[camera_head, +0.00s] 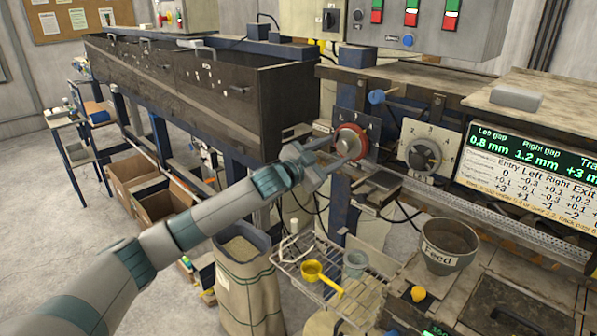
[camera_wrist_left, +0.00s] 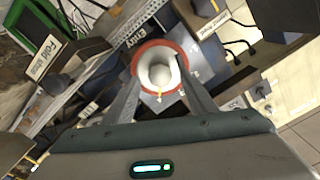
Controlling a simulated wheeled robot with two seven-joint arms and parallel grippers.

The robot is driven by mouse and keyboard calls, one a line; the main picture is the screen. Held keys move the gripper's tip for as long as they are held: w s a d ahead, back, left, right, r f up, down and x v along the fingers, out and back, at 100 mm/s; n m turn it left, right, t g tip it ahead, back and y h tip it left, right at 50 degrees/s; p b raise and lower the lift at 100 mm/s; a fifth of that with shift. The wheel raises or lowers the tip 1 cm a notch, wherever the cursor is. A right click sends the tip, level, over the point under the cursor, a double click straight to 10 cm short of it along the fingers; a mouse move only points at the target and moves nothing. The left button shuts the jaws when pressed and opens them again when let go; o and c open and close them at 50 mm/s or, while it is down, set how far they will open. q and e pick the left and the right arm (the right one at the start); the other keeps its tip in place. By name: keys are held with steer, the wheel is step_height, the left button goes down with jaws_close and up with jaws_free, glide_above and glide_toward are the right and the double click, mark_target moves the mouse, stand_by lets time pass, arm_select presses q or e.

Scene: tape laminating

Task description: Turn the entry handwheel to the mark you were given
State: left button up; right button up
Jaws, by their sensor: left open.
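The entry handwheel (camera_head: 349,142) is a red-rimmed wheel with a pale hub, mounted on a dark plate marked with numbers. In the left wrist view the handwheel (camera_wrist_left: 159,70) sits between the two fingers, beside the "Entry" label. My left gripper (camera_head: 336,158) is at the handwheel with its fingers apart, one on either side of the hub; I cannot tell whether they touch it. The wheel's scale is mostly too small to read. My right gripper is not in view.
A grey dial (camera_head: 424,156) and a gap display screen (camera_head: 530,160) are to the right. Below are a wire rack with a yellow scoop (camera_head: 322,275), a "Feed" pot (camera_head: 448,246) and a sack (camera_head: 246,285). A long dark tank (camera_head: 205,85) stands behind my arm.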

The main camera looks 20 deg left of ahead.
arm_select(q)
steer(key=b+v, duration=0.6)
steer(key=v, duration=0.9)
steer(key=shift+s, duration=0.25)
